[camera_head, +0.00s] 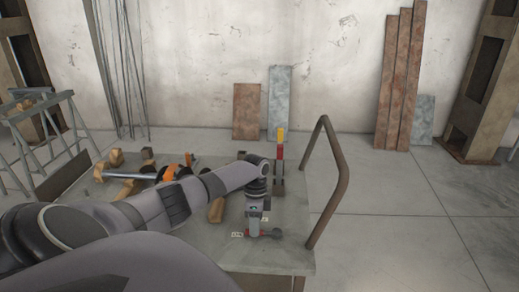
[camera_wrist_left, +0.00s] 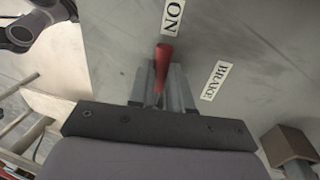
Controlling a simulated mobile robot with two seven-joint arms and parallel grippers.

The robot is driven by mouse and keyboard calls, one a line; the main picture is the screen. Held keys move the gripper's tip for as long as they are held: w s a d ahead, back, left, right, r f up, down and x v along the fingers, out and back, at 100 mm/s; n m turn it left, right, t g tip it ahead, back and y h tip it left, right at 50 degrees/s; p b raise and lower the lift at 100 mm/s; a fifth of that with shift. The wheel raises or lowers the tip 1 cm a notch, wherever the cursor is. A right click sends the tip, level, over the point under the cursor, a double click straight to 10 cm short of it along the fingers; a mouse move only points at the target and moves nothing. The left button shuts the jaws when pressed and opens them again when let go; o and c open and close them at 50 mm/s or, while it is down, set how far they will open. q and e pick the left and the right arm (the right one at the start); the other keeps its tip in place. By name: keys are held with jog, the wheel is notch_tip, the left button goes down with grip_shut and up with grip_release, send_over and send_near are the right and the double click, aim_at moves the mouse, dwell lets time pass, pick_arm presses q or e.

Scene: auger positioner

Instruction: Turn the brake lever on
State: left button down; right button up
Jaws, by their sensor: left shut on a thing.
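The brake lever is a red handle (camera_wrist_left: 163,62) lying low over the grey cart top, seen in the left wrist view between my fingers. In the head view its red part (camera_head: 266,233) sticks out to the right of my left gripper (camera_head: 253,230), beside a dark round knob or pivot. My left gripper (camera_wrist_left: 160,88) points down and is shut on the lever. An "ON" label (camera_wrist_left: 173,17) lies just beyond the red tip, and a "BRAKE" label (camera_wrist_left: 214,80) lies to the right. The lever's base is hidden by my gripper. My right gripper is not in view.
The cart top (camera_head: 228,253) has a brown tubular handle (camera_head: 338,180) rising at its right. A red and yellow upright piece (camera_head: 280,150) stands behind my wrist. An orange-and-black auger part (camera_head: 170,172) and wooden blocks (camera_head: 125,189) lie left. Floor at right is clear.

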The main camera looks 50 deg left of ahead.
pick_arm(q)
jog(key=shift+w, duration=0.1)
jog(key=c, duration=1.1)
grip_release()
jog(key=shift+o, duration=0.2)
jog(key=shift+r, duration=0.1)
notch_tip(320, 180, up, 7)
jog(key=a, duration=0.1)
jog(key=shift+w, duration=0.45)
